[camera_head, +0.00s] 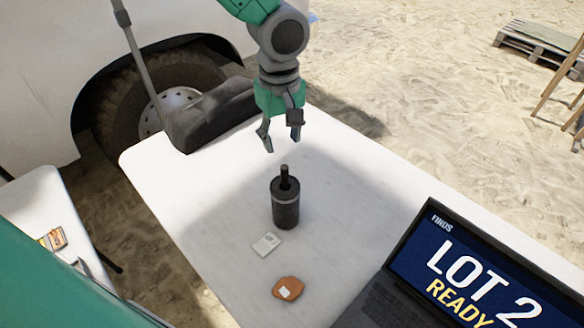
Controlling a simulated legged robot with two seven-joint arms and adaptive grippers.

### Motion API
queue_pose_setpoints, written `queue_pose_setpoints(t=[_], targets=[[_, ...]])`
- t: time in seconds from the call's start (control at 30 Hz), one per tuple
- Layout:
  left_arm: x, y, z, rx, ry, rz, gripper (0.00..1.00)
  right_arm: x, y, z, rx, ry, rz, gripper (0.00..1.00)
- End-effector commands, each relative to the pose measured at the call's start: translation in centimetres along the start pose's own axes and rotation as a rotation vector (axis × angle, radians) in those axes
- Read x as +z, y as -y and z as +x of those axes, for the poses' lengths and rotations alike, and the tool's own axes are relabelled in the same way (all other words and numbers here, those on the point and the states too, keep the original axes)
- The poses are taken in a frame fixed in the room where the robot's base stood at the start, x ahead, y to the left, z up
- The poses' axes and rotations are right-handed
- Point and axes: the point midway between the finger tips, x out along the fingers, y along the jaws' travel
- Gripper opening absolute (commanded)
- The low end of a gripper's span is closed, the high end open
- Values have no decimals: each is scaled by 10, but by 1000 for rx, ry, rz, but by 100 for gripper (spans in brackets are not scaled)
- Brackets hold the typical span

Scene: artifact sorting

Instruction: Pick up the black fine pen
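A dark cylinder (286,211) stands upright on the white table (190,195), with a lighter band around its upper part. A narrow black piece (284,177) sticks up from its top. I cannot tell whether this is the black fine pen standing in a holder or the neck of one object. No other pen shows clearly. My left gripper (280,142) is above the table, a little behind and above the cylinder in the picture. Its two fingers point down and are apart, with nothing between them. My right gripper is not in view.
A white card (267,244) and an orange-brown piece (288,288) with a white label lie in front of the cylinder. An open laptop (470,265) stands at the right. A dark bag-like item (210,115) lies at the back left edge, near a vehicle wheel (175,105).

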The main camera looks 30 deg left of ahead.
Motion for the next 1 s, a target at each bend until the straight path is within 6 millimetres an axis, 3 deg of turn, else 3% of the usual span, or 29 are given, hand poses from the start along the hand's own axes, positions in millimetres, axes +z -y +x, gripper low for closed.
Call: queue_pose_setpoints(t=[0.3,0.57,0.83,1.0], targets=[[1,-6,64,-9,2,1,40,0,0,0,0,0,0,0],[0,-4,82,-5,2,1,40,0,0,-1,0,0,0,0],[-4,-4,121,-7,5,1,40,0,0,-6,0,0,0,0],[-2,-5,130,-4,2,2,40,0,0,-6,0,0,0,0]])
